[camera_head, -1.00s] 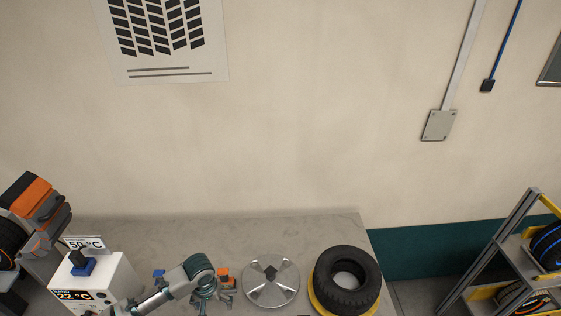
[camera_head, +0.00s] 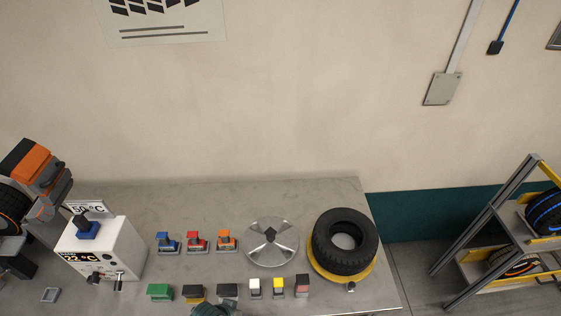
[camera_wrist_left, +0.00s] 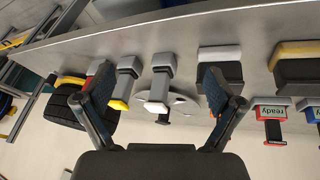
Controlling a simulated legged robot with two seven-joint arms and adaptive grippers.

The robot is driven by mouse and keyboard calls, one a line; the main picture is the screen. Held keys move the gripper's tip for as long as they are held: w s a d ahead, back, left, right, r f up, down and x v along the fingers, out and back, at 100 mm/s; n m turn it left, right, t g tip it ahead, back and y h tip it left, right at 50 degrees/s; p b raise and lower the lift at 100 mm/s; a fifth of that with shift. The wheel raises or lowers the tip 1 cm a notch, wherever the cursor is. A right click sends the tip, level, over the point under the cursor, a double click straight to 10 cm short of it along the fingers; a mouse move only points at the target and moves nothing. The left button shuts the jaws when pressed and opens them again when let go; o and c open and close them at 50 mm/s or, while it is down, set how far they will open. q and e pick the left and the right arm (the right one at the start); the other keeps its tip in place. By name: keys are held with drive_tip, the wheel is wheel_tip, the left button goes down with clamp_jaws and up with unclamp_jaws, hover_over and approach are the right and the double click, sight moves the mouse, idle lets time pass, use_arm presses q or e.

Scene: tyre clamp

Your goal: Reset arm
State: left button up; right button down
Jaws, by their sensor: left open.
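My left gripper (camera_wrist_left: 158,88) is open in the left wrist view, its two dark fingers spread apart with nothing held between them. Beyond the fingers, a white-topped block (camera_wrist_left: 158,106) and a yellow-topped block (camera_wrist_left: 118,104) show, apart from the jaws as far as I can tell. In the head view only a teal part of my left arm (camera_head: 212,310) shows at the bottom edge, in front of a dark block (camera_head: 228,290). My right gripper is out of view.
On the grey table (camera_head: 320,190) stand a white temperature box (camera_head: 110,255), blue (camera_head: 168,246), red (camera_head: 196,244) and orange (camera_head: 227,244) pieces, a metal disc (camera_head: 285,250) and a tyre (camera_head: 345,235) on a yellow base. A tyre rack (camera_head: 490,225) stands right.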

use_arm(q)
drive_tip(key=s+a+f+n+y, duration=0.1)
drive_tip(key=s+a+f+y, duration=0.15)
drive_tip(key=s+a, duration=0.6)
wheel_tip(320, 180, down, 28)
drive_tip(key=s+g+b, duration=0.1)
drive_tip(key=s, duration=0.1)
drive_tip(key=s+a+f+g+b, duration=0.1)
drive_tip(key=s+a+f, duration=0.2)
drive_tip(key=s+f, duration=1.3)
drive_tip(key=shift+s+a+g, duration=0.15)
drive_tip(key=shift+s+g, duration=0.15)
drive_tip(key=shift+s, duration=0.3)
